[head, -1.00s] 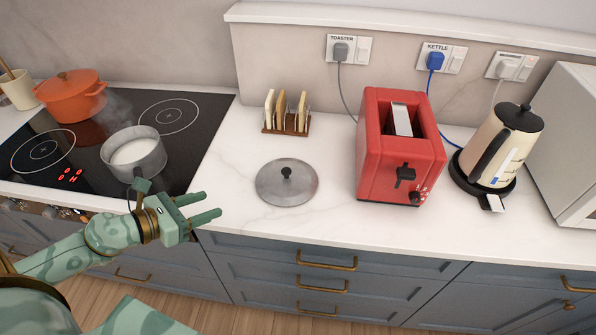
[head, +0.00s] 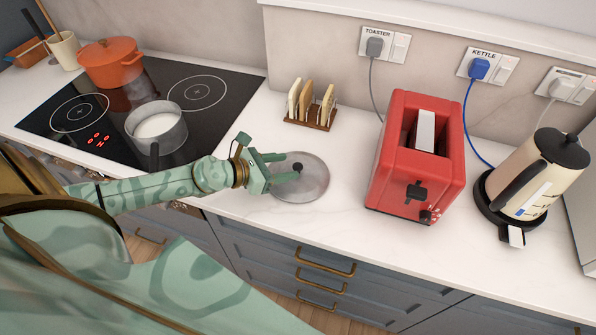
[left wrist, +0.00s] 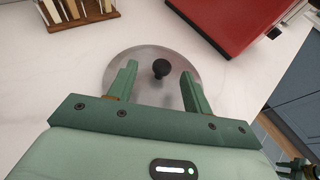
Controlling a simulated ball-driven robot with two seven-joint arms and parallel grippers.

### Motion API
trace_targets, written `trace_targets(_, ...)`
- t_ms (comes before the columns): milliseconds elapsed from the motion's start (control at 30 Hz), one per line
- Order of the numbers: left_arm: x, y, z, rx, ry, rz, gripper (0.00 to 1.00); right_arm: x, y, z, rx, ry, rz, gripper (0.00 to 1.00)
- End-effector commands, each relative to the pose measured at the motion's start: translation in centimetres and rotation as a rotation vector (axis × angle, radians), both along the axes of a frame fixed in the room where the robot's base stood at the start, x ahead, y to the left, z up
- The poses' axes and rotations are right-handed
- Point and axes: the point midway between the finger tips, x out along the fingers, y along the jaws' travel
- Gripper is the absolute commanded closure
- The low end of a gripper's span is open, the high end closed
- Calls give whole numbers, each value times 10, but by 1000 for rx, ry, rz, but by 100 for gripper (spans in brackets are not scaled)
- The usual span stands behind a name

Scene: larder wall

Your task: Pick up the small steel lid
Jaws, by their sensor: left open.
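The small steel lid (head: 312,182) lies flat on the white counter, a round grey disc with a black knob. In the left wrist view the lid (left wrist: 148,91) shows its knob between and just beyond my fingertips. My left gripper (head: 283,167) is over the left part of the lid, its fingers apart and pointing at the knob. In the left wrist view the left gripper (left wrist: 160,75) is open and empty, one finger on each side of the knob's line. I cannot tell the exact height of the fingers above the lid.
A toast rack (head: 311,107) stands behind the lid, and a red toaster (head: 393,180) to its right. A kettle (head: 530,180) stands further right. A pot (head: 157,135) of white liquid sits on the black hob (head: 215,75) at left, near my left arm. An orange pot (head: 110,65) is behind.

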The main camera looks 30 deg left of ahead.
Motion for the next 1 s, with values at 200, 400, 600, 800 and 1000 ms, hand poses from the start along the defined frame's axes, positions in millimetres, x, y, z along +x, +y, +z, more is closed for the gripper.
trace_targets(200, 15, -9, -7, -1, -1, -1, 50, 5, -6, 3, -7, -8, -3, 64)
trace_targets(400, 40, -26, -20, -2, 0, -1, 50, 5, -7, 4, -9, -7, -4, 64)
trace_targets(600, 52, -33, -27, 0, 1, -2, 50, 4, -7, 3, -9, -6, -4, 64)
trace_targets(800, 51, -32, -26, 0, 1, -2, 58, 4, -7, 3, -9, -6, -4, 64)
trace_targets(1000, 51, -32, -26, 0, 1, -1, 100, 3, -7, 3, -9, -5, -3, 64)
